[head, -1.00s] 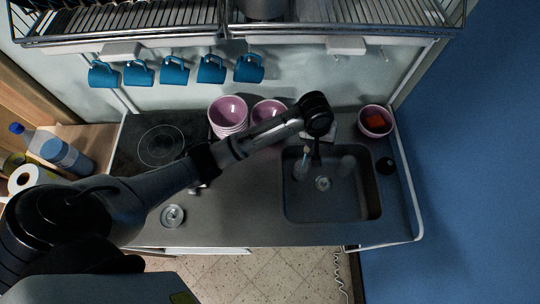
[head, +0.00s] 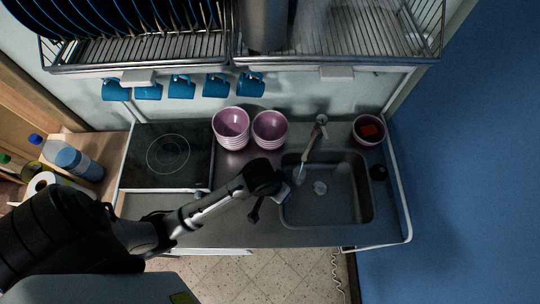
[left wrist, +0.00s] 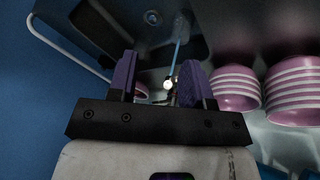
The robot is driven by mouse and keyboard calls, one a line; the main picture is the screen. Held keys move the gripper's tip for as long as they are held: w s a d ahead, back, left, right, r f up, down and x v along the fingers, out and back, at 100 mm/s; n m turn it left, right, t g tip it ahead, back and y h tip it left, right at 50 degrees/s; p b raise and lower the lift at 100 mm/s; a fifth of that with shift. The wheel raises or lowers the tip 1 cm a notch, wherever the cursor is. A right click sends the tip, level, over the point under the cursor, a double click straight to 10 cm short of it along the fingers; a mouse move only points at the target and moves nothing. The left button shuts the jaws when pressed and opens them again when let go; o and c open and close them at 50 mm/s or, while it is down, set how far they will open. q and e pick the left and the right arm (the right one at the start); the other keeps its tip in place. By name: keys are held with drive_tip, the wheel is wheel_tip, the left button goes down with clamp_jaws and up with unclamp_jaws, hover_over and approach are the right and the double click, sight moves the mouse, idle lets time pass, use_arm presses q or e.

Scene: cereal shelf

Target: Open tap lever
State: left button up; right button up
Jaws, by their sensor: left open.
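The tap (head: 312,138) stands behind the sink, its spout reaching forward over the basin. A pale bluish bit shows at the spout's end; I cannot tell what it is. The lever is too small to make out in the head view. My left arm reaches in from the left, its wrist over the sink's left edge, hiding most of the hand. In the left wrist view my left gripper (left wrist: 160,65) is open, with two purple fingers apart. A small pale round end (left wrist: 168,84) and a thin bluish rod show between or beyond them. My right gripper is out of view.
The sink (head: 345,205) has a dark basin. Two stacks of pink bowls (head: 231,124) stand left of the tap, and a pink bowl with a red item (head: 369,130) stands to its right. Blue cups (head: 181,87) hang below the dish rack (head: 150,52). A hob (head: 167,155) lies left.

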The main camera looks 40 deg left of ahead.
use_arm(q)
drive_tip(key=shift+s+a+r+m+p, duration=0.2)
drive_tip(key=shift+s+r+p, duration=0.1)
drive_tip(key=shift+s, duration=0.5)
drive_tip(key=shift+s+a+r+m+p, duration=0.15)
drive_tip(key=shift+s+r, duration=0.1)
drive_tip(key=shift+s, duration=0.5)
